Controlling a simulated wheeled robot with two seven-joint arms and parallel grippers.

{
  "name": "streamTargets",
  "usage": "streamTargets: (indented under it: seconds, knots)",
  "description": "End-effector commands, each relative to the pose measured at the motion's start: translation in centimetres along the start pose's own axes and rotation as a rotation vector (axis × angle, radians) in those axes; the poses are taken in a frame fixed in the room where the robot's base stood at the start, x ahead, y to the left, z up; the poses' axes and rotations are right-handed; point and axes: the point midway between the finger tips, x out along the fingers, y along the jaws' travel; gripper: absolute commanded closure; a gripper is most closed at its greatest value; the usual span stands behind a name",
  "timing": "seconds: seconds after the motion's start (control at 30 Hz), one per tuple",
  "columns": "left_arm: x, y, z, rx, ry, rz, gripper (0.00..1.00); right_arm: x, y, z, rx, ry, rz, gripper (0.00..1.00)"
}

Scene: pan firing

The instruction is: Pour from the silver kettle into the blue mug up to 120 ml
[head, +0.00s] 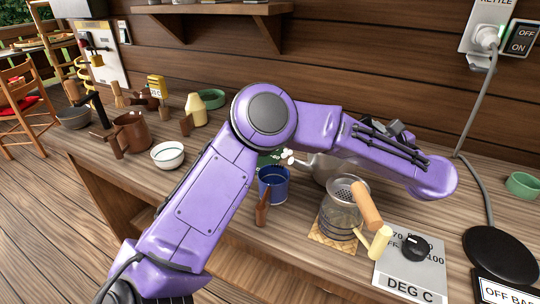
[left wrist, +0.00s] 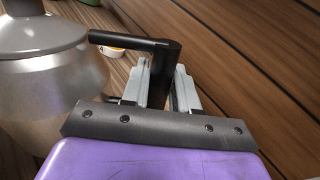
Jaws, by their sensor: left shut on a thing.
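The silver kettle (head: 325,168) shows only partly in the head view, behind my left forearm. In the left wrist view the kettle (left wrist: 50,85) fills the left side, with its grey lid and black handle (left wrist: 125,42). My left gripper (left wrist: 160,75) is shut on the black handle. In the head view my arm mostly covers this gripper. The blue mug (head: 274,183) stands upright on the counter, left of the kettle, with its brown handle toward the front. Its contents cannot be made out. No stream of liquid is visible. My right gripper is not in view.
A glass vessel with a strainer (head: 341,215) stands on a woven mat right of the mug. A temperature panel (head: 411,265) and a round black base (head: 500,257) lie further right. A brown jug (head: 130,132) and a white bowl (head: 167,155) stand left.

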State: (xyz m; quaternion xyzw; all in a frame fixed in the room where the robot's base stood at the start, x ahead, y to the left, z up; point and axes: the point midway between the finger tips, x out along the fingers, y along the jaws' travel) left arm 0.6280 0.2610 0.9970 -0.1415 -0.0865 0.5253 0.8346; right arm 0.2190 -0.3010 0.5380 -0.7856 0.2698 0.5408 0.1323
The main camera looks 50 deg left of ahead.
Motion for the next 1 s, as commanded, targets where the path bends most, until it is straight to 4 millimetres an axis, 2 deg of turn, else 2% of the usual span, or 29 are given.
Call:
streamTargets:
  seconds: [1.0]
  knots:
    - [-0.1,2.7,0.8,0.000,-0.001,-0.001,1.00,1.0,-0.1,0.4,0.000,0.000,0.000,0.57]
